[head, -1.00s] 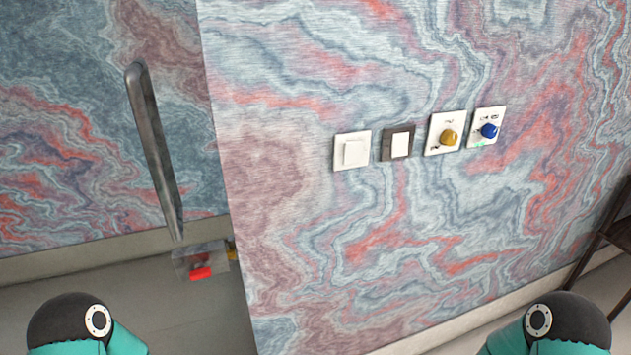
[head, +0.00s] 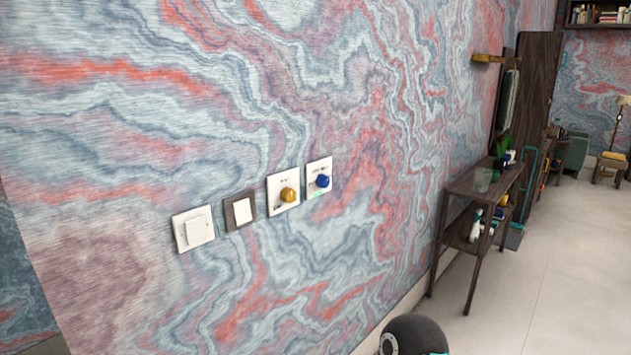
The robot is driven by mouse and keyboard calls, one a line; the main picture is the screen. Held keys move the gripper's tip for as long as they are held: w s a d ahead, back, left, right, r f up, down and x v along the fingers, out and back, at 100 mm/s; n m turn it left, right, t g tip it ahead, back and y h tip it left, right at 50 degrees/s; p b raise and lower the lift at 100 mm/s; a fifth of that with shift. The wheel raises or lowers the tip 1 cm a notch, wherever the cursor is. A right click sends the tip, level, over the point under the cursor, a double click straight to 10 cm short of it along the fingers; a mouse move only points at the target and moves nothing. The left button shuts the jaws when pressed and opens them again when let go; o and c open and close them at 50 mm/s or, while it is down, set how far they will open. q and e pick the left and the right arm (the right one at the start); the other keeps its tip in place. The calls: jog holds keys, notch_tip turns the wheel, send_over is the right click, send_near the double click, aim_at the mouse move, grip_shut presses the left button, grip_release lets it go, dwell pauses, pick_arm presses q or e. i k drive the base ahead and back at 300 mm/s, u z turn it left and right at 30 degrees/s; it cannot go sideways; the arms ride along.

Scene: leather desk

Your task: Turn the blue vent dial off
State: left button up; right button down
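The blue vent dial (head: 322,181) is a round blue knob on a white wall plate (head: 313,168), the rightmost of the plates in the row. A small green patch shows at the plate's lower edge. The printed labels are too small to read. A yellow dial (head: 288,195) on its own white plate sits just left of it. Neither of my grippers is in view. Only a dark rounded part of my own body shows at the bottom edge, well below the dials.
Left of the dials are a dark-framed switch (head: 241,211) and a white switch (head: 193,229). A dark shelf table (head: 472,190) with bottles stands against the wall to the right. The pale floor (head: 560,270) at the right is open.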

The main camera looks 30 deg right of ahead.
aim_at(322, 180)
jog(key=u, duration=0.05)
jog(key=k, duration=0.5)
jog(key=z, duration=4.6)
jog(key=k, duration=0.1)
jog(key=u, duration=3.05)
jog(key=i, duration=0.9)
jog(key=z, duration=0.55)
jog(key=i, duration=0.35)
jog(key=u, duration=2.05)
